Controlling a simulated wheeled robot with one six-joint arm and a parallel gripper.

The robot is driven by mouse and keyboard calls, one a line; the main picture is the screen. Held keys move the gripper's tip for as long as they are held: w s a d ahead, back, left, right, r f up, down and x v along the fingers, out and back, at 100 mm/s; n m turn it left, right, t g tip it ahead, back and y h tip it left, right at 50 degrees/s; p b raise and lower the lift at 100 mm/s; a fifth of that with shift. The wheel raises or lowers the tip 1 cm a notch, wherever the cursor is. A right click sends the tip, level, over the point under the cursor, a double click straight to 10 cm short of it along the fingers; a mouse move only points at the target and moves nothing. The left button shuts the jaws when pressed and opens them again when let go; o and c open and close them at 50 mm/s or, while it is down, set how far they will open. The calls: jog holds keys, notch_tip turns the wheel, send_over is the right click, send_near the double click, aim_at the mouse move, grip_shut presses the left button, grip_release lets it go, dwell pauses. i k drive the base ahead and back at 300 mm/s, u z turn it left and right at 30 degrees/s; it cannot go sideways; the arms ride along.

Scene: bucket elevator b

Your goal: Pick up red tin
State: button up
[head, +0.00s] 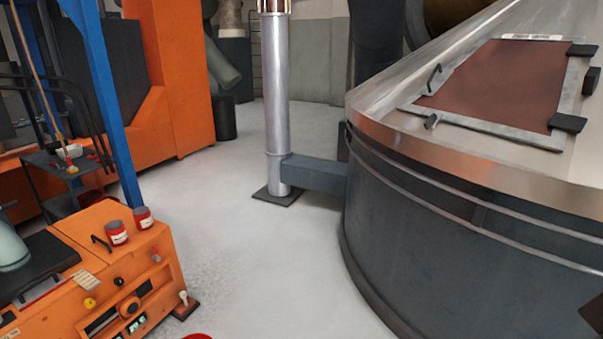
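Two small red tins with pale labels and grey tops stand upright, close together, on the top of an orange machine at the lower left of the head view. The left red tin (117,234) stands beside a black handle. The right red tin (144,218) is slightly farther back, near the machine's right edge. I cannot tell which of the two the task means. My gripper is not in view.
The orange machine (150,262) has knobs and a display on its front. A blue post (104,100) rises behind it. A dark cart (62,175) stands farther left. A large round metal vessel (440,240) fills the right. Grey floor (255,255) between is clear.

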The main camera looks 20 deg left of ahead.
aim_at(117, 235)
jog(key=i, duration=1.6)
jog(key=u, duration=0.75)
jog(key=i, duration=0.8)
jog(key=u, duration=1.4)
jog(key=i, duration=0.75)
jog(key=u, duration=0.6)
